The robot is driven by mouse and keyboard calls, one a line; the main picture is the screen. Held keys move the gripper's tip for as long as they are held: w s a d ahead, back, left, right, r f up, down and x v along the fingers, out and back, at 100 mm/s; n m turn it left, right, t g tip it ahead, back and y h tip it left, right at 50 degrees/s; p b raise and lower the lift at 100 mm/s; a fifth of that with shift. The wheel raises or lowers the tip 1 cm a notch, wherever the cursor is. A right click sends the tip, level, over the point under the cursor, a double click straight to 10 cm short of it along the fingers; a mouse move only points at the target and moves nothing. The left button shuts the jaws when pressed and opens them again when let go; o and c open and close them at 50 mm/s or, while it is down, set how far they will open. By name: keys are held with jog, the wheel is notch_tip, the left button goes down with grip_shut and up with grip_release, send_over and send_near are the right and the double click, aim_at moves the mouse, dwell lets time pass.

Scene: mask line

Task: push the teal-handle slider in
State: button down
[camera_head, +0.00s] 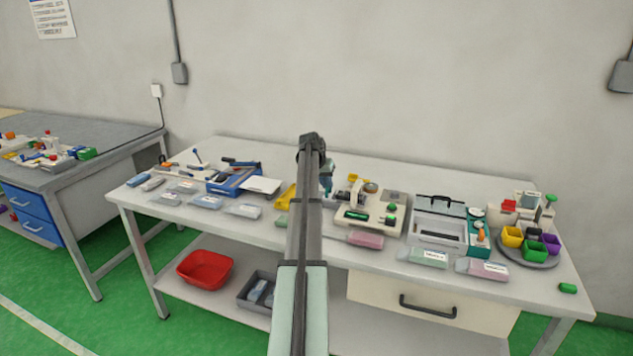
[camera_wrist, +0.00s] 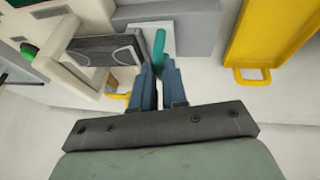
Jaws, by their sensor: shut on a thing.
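The slider's teal handle (camera_wrist: 159,45) stands up at top centre in the wrist view, in front of a grey block (camera_wrist: 196,25). My gripper (camera_wrist: 160,75) has its two blue fingers close together at the base of the handle and is shut on it. The exact contact is partly hidden between the fingers. In the head view my arm covers most of this spot, so the slider cannot be made out clearly there. How far the slider sits in its block is not clear.
A yellow tray (camera_wrist: 275,35) is close on the right in the wrist view. A cream machine with a green button (camera_wrist: 28,52) and a dark grey plate (camera_wrist: 108,50) are close on the left. Several bags and fixtures line the table, including a blue press (camera_head: 232,180) and a round tray (camera_head: 530,262).

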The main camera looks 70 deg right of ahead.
jog(key=shift+s, duration=1.6)
jog(key=c, duration=1.2)
grip_release()
jog(key=shift+o, duration=0.2)
jog(key=shift+r, duration=0.1)
jog(key=v, duration=1.3)
jog(key=shift+r, duration=0.3)
jog(key=shift+a, duration=0.15)
